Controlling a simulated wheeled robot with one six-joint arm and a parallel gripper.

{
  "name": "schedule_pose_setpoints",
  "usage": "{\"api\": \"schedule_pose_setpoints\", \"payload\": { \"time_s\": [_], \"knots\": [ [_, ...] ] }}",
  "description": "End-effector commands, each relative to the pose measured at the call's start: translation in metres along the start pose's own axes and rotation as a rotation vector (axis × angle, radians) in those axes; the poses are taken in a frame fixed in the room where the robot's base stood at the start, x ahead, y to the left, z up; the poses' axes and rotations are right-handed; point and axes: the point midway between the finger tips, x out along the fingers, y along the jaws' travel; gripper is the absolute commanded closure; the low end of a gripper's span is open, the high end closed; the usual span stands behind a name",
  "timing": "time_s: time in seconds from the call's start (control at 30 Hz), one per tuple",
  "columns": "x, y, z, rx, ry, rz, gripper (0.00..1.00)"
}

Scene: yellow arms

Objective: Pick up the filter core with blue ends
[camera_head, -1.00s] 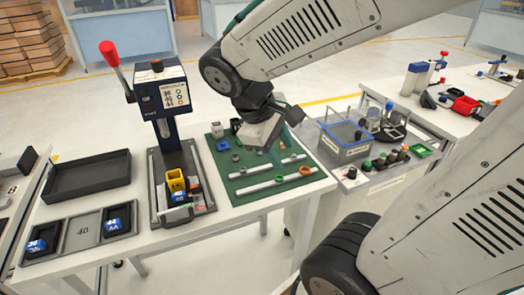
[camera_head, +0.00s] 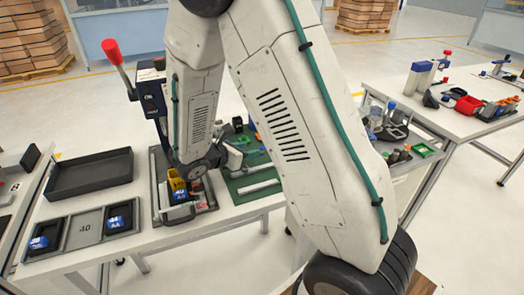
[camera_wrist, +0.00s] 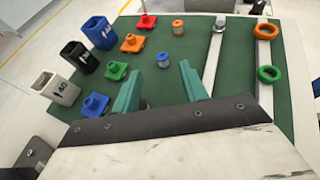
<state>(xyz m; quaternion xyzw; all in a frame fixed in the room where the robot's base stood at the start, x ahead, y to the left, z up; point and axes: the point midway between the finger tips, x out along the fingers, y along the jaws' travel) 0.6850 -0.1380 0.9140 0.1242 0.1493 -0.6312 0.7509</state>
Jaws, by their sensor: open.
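The filter core with blue ends (camera_wrist: 163,60) stands on the green mat (camera_wrist: 215,28) in the wrist view, a small grey cylinder with a blue top. My gripper (camera_wrist: 158,83) has its two teal fingers spread apart and empty. The core is just beyond the fingertips, roughly in line with the gap between them. It is not touched by either finger as far as I can see. A similar core with an orange end (camera_wrist: 178,27) stands farther off. In the head view my arm hides much of the mat, and I cannot make out the blue-ended core there.
Blue (camera_wrist: 99,32), black (camera_wrist: 79,57) and grey (camera_wrist: 55,88) cups line the mat's left side. Several coloured caps lie between them and the core. White rails with orange (camera_wrist: 266,32) and green (camera_wrist: 268,74) rings are on the right. A press (camera_head: 155,100) stands beside the mat.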

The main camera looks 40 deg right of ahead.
Motion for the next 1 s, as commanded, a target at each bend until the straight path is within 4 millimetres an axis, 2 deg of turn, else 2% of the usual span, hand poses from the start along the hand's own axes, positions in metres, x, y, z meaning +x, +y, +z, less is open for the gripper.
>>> {"api": "schedule_pose_setpoints", "payload": {
  "time_s": [0.4, 0.7, 0.73, 0.87, 0.9, 1.0],
  "knots": [
    [0.056, -0.003, -0.003, 0.002, 0.001, -0.004, 0.57],
    [0.062, -0.003, -0.003, 0.003, 0.002, -0.002, 0.57],
    [0.062, -0.003, -0.003, 0.003, 0.002, -0.002, 0.59],
    [0.061, -0.003, -0.003, 0.003, 0.002, -0.003, 0.96],
    [0.061, -0.003, -0.003, 0.003, 0.002, -0.003, 1.0],
    [0.061, -0.003, -0.003, 0.003, 0.002, -0.003, 1.0]
  ]
}}
